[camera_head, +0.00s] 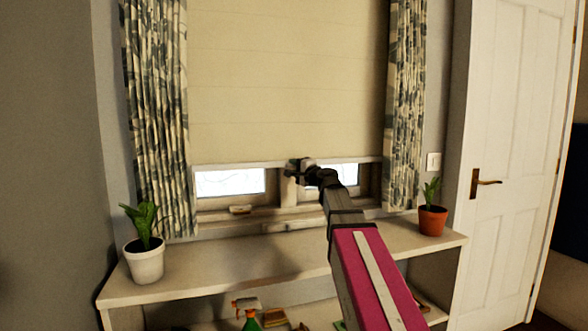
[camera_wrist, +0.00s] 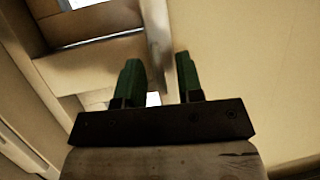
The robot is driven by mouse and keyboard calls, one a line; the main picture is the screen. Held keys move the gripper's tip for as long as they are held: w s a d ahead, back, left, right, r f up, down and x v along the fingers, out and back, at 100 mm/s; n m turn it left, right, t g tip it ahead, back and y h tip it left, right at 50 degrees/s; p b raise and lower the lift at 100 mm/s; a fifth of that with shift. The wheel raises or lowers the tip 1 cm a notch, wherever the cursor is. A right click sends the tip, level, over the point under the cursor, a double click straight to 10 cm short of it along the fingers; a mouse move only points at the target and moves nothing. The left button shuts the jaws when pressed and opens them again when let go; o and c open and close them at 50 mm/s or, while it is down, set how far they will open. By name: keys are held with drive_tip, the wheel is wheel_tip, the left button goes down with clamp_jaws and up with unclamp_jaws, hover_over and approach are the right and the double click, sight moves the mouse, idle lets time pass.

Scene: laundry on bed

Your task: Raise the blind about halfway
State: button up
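The cream blind (camera_head: 285,80) hangs in front of the window, lowered over most of it. Its pale bottom rail (camera_head: 230,164) leaves a low strip of glass uncovered below. My gripper (camera_head: 299,170) is at the middle of this rail. In the wrist view my gripper (camera_wrist: 160,75) shows two green fingers standing apart. The blind's bottom edge (camera_wrist: 158,35) runs between them, with the blind cloth (camera_wrist: 250,60) on the right. Light shows in the gap near the finger bases, and I see no clear clamping. The exact contact is blurred.
Patterned curtains hang at the left (camera_head: 158,110) and right (camera_head: 404,110) of the window. A shelf unit (camera_head: 220,266) stands below, with a white-potted plant (camera_head: 145,260) and an orange-potted plant (camera_head: 432,220). A spray bottle (camera_head: 250,318) is lower down. A white door (camera_head: 510,130) is at right.

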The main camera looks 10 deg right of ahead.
drive_tip(key=shift+w, duration=0.1)
drive_tip(key=shift+c, duration=0.3)
clamp_jaws()
wheel_tip(320, 180, up, 28)
drive_tip(key=shift+f, duration=0.25)
drive_tip(key=shift+o, duration=0.3)
unclamp_jaws()
drive_tip(key=v, duration=1)
drive_tip(key=shift+s+d+f, duration=0.15)
drive_tip(key=shift+s+f, duration=0.05)
drive_tip(key=shift+s, duration=0.15)
